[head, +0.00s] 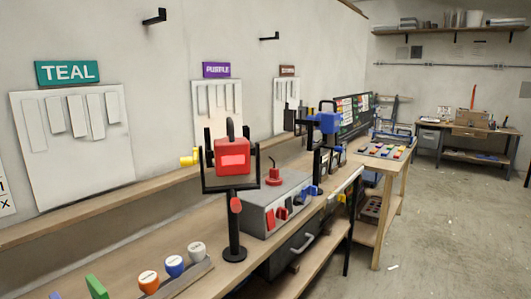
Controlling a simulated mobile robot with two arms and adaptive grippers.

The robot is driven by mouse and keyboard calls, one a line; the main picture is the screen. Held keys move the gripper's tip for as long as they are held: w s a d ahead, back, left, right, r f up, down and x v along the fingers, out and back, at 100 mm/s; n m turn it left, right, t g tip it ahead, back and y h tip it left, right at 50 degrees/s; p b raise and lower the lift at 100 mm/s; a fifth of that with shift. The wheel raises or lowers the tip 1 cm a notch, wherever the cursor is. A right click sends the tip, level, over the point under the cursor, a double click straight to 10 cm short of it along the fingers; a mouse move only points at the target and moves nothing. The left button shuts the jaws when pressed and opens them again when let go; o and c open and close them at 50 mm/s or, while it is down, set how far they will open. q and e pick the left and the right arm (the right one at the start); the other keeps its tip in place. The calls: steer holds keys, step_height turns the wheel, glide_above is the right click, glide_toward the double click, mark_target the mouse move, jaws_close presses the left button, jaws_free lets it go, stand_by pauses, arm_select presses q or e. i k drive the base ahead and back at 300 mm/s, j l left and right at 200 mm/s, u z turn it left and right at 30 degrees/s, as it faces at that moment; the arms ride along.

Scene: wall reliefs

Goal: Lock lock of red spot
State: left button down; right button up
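The red spot (231,153) is a red box with a lighter red front panel and a black handle on top. It sits in a black U-shaped yoke (204,178) on a black stand (235,236) with a round foot on the bench. A red knob (236,205) sits on the stand just below the yoke; it may be the lock, but I cannot tell its setting. Neither of my grippers is in view.
A grey box (262,199) with red controls stands just right of the stand. A blue spot (326,122) is farther along the bench (124,264). Coloured round pieces (174,266) stand in front at left. Open floor (445,230) lies at right.

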mark_target(189, 160)
steer(key=j, duration=0.65)
steer(key=k+j, duration=0.15)
steer(key=j, duration=0.5)
steer(key=j+z, duration=0.05)
